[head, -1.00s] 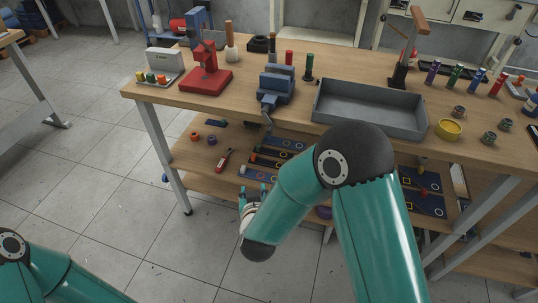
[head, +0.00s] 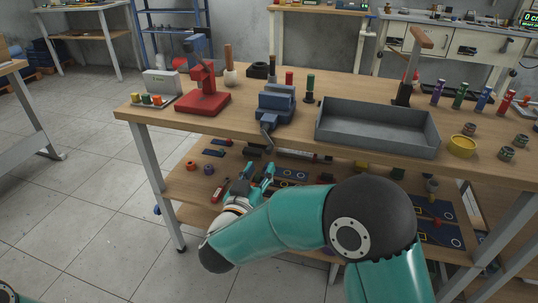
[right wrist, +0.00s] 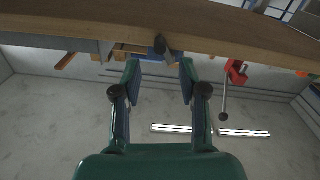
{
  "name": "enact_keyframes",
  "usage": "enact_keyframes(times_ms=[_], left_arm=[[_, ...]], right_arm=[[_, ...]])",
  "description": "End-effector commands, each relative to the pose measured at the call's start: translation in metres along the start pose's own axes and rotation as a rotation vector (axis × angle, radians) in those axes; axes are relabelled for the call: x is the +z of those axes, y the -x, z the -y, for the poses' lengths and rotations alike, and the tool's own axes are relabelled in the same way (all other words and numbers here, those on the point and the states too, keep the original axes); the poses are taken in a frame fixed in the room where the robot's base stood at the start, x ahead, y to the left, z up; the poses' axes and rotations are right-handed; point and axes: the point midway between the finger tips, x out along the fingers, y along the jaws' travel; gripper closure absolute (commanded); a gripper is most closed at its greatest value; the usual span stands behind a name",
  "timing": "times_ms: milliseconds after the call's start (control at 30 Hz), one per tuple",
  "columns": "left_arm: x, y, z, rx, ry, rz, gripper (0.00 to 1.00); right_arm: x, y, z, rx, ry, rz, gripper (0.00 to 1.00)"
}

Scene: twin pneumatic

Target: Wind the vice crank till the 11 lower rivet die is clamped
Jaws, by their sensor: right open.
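The blue vice (head: 277,104) is fixed at the front edge of the workbench. Its grey crank (head: 268,133) hangs in front of the bench edge. My right gripper (head: 258,170) is open and empty below the crank, pointing up at it, with a visible gap. In the right wrist view, my open fingers (right wrist: 159,68) frame the underside of the vice and crank (right wrist: 161,46) beyond their tips. I cannot make out the lower rivet die in the jaws, or whether it is clamped. My left gripper is out of view.
A red press (head: 205,93) stands left of the vice, and a grey tray (head: 375,128) right of it. The bench edge (right wrist: 215,31) runs across the top of the wrist view. The lower shelf (head: 180,184) holds several small parts near my right gripper.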

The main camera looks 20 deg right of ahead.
Motion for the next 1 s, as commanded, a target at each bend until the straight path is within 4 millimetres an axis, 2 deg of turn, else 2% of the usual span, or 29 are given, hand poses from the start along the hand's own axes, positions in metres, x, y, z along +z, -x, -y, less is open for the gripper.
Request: enact_keyframes(times_ms=[100,333,500,800,833,1000], left_arm=[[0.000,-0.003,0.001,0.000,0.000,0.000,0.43],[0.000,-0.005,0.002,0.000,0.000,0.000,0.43],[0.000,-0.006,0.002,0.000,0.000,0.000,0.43],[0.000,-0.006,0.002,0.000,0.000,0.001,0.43],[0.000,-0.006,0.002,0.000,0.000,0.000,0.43],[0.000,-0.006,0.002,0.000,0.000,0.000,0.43]], right_arm=[[0.002,-0.027,-0.001,0.005,-0.001,0.000,0.58],[0.002,-0.063,0.000,0.001,0.000,0.001,0.58],[0.001,-0.075,0.000,0.000,0.000,0.000,0.58],[0.000,-0.077,0.000,-0.001,0.001,0.000,0.58],[0.000,-0.077,0.000,-0.001,0.001,0.000,0.59],[0.000,-0.077,0.000,0.000,0.001,0.000,0.88]])
